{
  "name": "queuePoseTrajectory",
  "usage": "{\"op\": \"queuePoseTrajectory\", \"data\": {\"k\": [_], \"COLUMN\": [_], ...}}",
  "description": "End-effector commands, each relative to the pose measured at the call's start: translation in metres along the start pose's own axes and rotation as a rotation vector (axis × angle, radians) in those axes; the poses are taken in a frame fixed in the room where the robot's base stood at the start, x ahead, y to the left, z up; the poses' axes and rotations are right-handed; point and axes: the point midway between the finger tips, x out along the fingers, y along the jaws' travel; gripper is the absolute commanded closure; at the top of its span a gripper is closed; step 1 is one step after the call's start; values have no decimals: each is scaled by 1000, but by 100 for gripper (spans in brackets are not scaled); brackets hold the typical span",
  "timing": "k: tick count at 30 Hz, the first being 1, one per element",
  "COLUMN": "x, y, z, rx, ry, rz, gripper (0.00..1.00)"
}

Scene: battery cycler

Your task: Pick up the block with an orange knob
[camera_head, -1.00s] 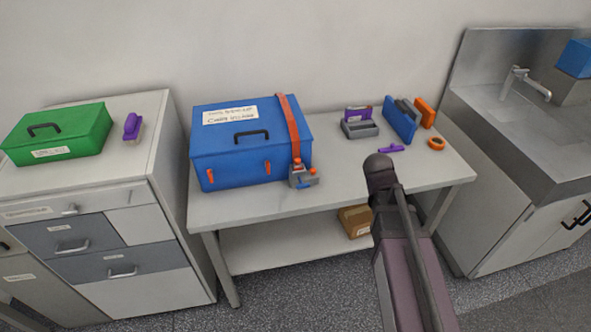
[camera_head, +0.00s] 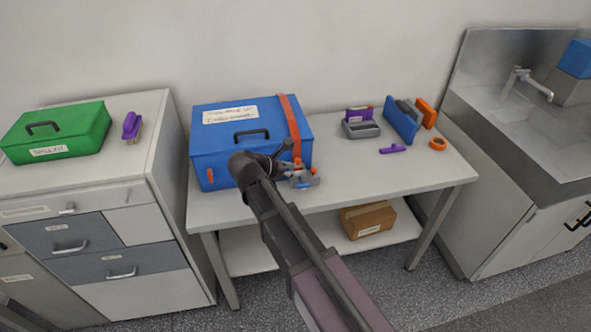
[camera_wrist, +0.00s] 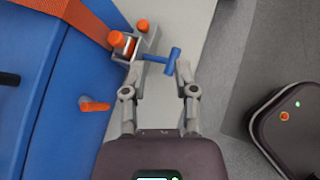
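The small grey block (camera_head: 306,181) with orange knobs stands at the front right of the blue case on the table. In the wrist view the grey block (camera_wrist: 141,44) shows at the top, with one larger orange knob (camera_wrist: 117,38), a smaller orange knob (camera_wrist: 142,25) and a blue T-shaped handle (camera_wrist: 165,58) sticking out to the right. My gripper (camera_wrist: 160,69) is open, with its fingertips apart around the lower side of the blue handle; contact cannot be told. In the head view my gripper (camera_head: 287,165) is beside the block and partly hides it.
The blue case (camera_head: 215,155) with an orange strap (camera_head: 291,125) is close on the left. Purple, grey, blue and orange items, including a blue plate (camera_head: 400,120), stand at the table's right. The table (camera_head: 345,180) is clear between. A cardboard box (camera_head: 368,219) sits on the lower shelf.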

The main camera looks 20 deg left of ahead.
Motion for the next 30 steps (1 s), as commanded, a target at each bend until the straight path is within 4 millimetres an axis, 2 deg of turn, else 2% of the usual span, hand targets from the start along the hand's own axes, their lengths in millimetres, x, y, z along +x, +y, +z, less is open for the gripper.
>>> {"op": "queuePoseTrajectory", "data": {"k": [1,3,7,11,23,30], "x": [-12,-25,-44,-52,-52,-36], "y": [12,23,36,42,43,44], "z": [-8,-15,-24,-28,-28,-28], "rx": [-54,-118,-203,-243,-250,-249], "ry": [-19,-45,-83,-101,-105,-105], "rz": [26,53,87,102,103,101], "gripper": [63,63,63,63,63,63]}}
